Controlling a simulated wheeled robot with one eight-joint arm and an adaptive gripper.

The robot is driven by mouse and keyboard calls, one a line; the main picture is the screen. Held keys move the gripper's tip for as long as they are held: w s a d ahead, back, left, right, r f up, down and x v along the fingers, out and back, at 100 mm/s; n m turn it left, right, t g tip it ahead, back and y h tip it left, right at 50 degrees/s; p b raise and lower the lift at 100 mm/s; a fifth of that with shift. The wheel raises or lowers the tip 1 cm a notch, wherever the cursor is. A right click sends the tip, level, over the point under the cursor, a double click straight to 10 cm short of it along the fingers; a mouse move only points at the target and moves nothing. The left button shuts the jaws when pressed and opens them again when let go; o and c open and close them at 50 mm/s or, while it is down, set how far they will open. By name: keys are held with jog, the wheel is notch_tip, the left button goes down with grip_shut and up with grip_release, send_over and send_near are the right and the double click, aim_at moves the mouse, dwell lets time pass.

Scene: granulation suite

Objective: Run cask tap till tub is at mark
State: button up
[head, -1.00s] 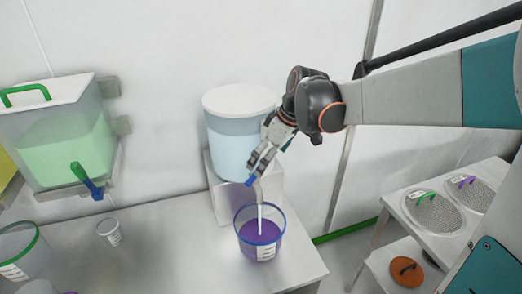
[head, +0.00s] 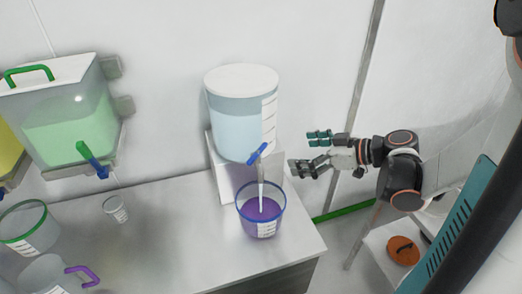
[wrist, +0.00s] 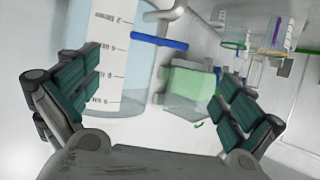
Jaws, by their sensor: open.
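The cask (head: 240,130) is a clear cylinder with a white lid and pale blue liquid, on a white stand at the back of the bench. Its tap (head: 257,153) has a blue handle on the front; the handle also shows in the wrist view (wrist: 160,41). A thin pale stream (head: 261,196) shows between the spout and the tub. The tub (head: 245,221) is clear with a blue rim, stands under the tap and holds purple liquid. Its white scale is too small to read. My gripper (head: 304,153) is open and empty, right of the tap and apart from it.
A tank of green liquid (head: 66,140) with its own tap hangs on the left wall, with a small cup (head: 115,208) below. A green-rimmed tub (head: 28,228) and a purple-handled jug (head: 50,275) stand front left. The bench's right edge is near the tub.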

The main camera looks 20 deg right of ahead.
aim_at(260, 152)
jog(key=b+x, duration=0.1)
jog(key=x, duration=0.5)
jog(key=b+x, duration=0.1)
jog(key=x, duration=0.6)
jog(key=shift+w+a+r, duration=0.1)
jog(key=shift+w+a, duration=0.1)
jog(key=shift+w, duration=0.05)
jog(key=c, duration=0.8)
